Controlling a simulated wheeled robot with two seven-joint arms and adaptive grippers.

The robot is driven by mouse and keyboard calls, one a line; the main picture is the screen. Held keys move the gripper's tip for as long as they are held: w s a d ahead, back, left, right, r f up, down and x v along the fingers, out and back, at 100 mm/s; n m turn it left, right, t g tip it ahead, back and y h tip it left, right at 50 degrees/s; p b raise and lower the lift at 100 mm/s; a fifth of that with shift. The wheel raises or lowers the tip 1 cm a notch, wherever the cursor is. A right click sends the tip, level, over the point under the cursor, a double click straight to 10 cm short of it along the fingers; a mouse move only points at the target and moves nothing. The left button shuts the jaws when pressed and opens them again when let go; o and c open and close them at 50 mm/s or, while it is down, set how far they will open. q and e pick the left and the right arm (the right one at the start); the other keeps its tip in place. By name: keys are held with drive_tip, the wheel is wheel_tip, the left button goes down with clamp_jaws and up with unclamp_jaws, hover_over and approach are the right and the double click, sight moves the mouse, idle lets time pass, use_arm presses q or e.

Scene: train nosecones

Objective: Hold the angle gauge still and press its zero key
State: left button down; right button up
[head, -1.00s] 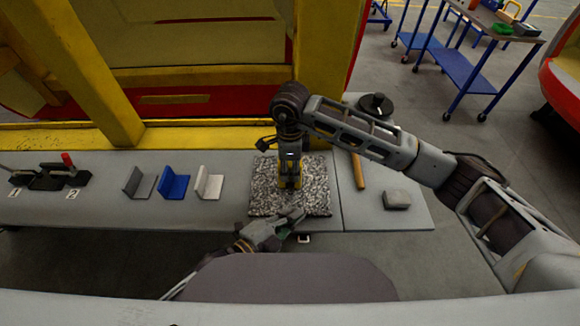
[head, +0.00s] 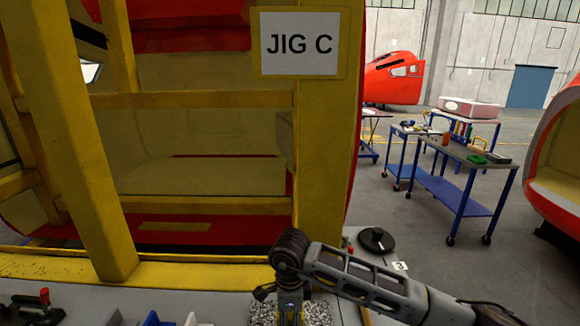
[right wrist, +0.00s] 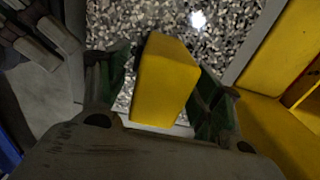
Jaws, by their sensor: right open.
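A yellow block (right wrist: 163,85), which looks like the angle gauge, stands on the speckled granite plate (right wrist: 235,25) in the right wrist view. Its keys and display cannot be made out. My right gripper (right wrist: 162,70) is open, with its green-padded fingers on either side of the block. A gap shows at the right finger; I cannot tell whether the left one touches. In the head view my right gripper (head: 291,308) is low at the bottom edge, over the plate. Grey fingers at the upper left of the right wrist view look like my left gripper (right wrist: 45,40); their opening is unclear.
The yellow jig frame (head: 330,160) with its JIG C sign rises directly behind the bench. A black round object (head: 376,240) sits on the bench to the right. Blue and white angle pieces (head: 155,318) show at the lower left. Blue carts (head: 455,190) stand farther back.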

drive_tip(key=shift+r, duration=6)
